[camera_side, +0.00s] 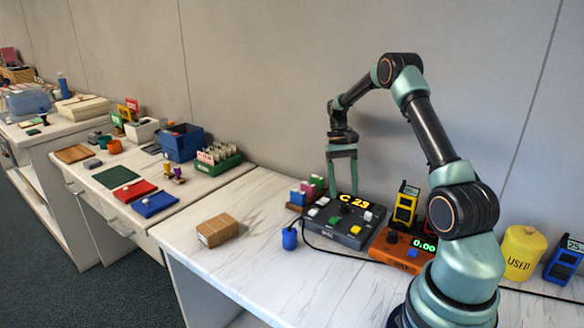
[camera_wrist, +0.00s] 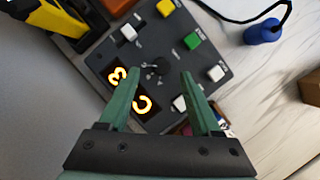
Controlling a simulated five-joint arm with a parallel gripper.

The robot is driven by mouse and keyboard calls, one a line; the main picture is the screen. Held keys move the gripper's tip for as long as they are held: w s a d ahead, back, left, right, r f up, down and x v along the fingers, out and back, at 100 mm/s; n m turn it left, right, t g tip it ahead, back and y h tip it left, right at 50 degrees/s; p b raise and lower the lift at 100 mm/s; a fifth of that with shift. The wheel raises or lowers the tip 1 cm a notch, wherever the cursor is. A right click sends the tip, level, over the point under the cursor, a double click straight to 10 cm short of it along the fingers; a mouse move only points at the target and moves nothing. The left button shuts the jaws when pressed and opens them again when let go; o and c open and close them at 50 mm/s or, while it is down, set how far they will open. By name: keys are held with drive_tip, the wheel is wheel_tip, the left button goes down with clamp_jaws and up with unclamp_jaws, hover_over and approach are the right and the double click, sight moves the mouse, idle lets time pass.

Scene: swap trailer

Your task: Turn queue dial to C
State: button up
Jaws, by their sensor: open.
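The queue box (camera_side: 344,222) is a dark grey console on the bench with a lit display reading "C 23" (camera_side: 354,202) and several white, green and yellow buttons. In the wrist view the box (camera_wrist: 187,62) lies below my gripper, with a small dark dial (camera_wrist: 157,69) near its middle. The lit characters (camera_wrist: 130,90) show beside the left finger, partly covered. My gripper (camera_wrist: 156,76) is open and empty, its two green fingertips on either side of the dial in the picture. In the side view my gripper (camera_side: 344,190) points down above the back of the box. Whether the fingers touch the dial cannot be told.
An orange meter (camera_side: 402,250) and a yellow device (camera_side: 405,204) stand right of the box. Small coloured boxes (camera_side: 308,192) stand at its left.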

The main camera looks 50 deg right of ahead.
sight(344, 204)
drive_tip(key=shift+x, duration=2)
clamp_jaws()
drive_tip(key=shift+n, duration=0.6)
unclamp_jaws()
drive_tip(key=shift+w, duration=0.1)
drive_tip(key=shift+r, duration=0.15)
drive_tip(key=v, duration=1.2)
